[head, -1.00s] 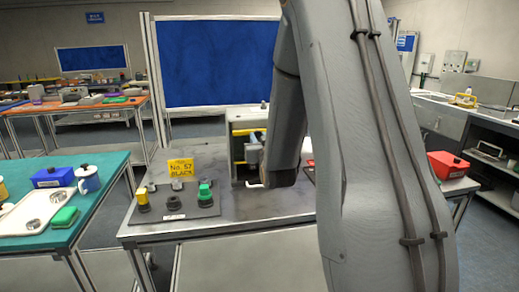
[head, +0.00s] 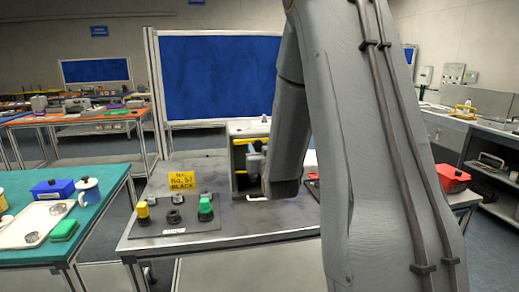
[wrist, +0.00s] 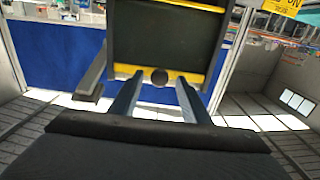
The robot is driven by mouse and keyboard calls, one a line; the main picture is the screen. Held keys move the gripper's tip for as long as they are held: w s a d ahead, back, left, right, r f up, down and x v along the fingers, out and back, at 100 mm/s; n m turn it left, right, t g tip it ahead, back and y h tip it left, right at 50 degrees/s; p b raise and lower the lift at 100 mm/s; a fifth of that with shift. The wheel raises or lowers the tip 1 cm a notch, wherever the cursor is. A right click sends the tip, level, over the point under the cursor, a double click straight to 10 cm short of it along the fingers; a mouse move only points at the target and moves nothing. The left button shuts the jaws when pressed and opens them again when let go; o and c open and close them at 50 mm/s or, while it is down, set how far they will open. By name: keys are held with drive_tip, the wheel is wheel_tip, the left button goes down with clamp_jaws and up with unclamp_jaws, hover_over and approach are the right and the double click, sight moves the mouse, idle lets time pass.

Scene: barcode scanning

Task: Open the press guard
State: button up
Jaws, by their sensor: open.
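The press (head: 239,180) stands on the grey workbench, a pale housing with yellow bars at its front, partly hidden behind my arm. In the wrist view the press guard (wrist: 165,38) is a dark panel with yellow edges along its top and bottom. A dark round knob (wrist: 160,77) sits at its lower yellow edge. My gripper (wrist: 158,84) is open, with one finger on each side of the knob. I cannot tell whether the fingers touch it. In the head view my gripper (head: 254,160) shows only in part, close to the press front.
A black plate (head: 180,228) with green and yellow-topped items and a yellow sign (head: 181,180) lies left of the press. A teal table (head: 100,212) with a white tray (head: 35,222) is further left. A red box (head: 452,178) is at the right. A blue board (head: 215,78) stands behind.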

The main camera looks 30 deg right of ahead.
drive_tip(key=b+v, duration=0.1)
drive_tip(key=v, duration=0.5)
drive_tip(key=shift+s+b, duration=0.3)
drive_tip(key=shift+b, duration=0.1)
